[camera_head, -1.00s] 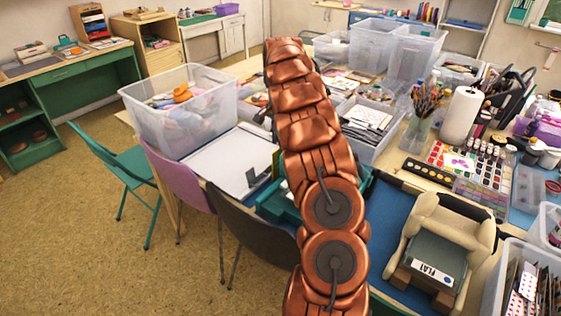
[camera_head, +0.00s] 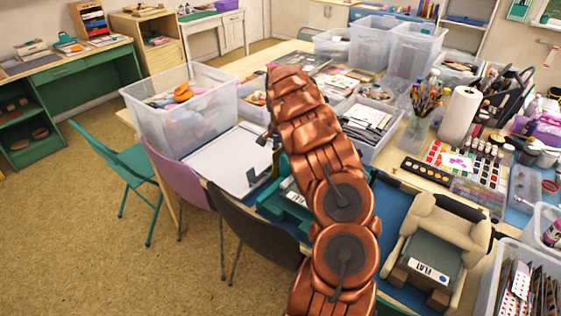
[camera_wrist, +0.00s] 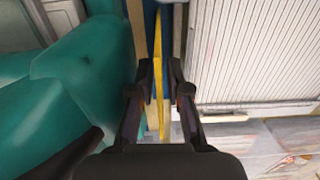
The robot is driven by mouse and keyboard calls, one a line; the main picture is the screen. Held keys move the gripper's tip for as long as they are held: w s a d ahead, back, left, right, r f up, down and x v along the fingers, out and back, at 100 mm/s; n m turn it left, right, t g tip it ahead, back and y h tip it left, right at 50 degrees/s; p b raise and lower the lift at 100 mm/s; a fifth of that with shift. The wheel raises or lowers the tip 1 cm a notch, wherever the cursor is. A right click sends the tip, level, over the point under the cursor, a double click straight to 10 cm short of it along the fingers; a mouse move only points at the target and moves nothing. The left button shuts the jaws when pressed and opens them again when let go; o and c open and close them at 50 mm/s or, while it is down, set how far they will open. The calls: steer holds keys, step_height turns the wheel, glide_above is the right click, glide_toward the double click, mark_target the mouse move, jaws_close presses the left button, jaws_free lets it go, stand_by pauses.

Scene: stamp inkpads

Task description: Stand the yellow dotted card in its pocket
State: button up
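The yellow card (camera_wrist: 157,45) shows in the wrist view as a thin upright strip, seen nearly edge-on; its dots cannot be made out. My gripper (camera_wrist: 162,82) has one dark finger on each side of the strip. A gap shows between the fingers, and I see no firm contact with the card. In the head view my copper arm hides most of the gripper and the card. I cannot make out the pocket clearly in either view.
A teal stamp body (camera_wrist: 80,75) stands close left of my gripper in the wrist view. A white ribbed panel (camera_wrist: 255,50) lies to the right. In the head view a beige stamp (camera_head: 440,235) and a clear bin (camera_head: 190,115) flank my arm.

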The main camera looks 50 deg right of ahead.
jaws_close()
steer(key=shift+r, duration=0.15)
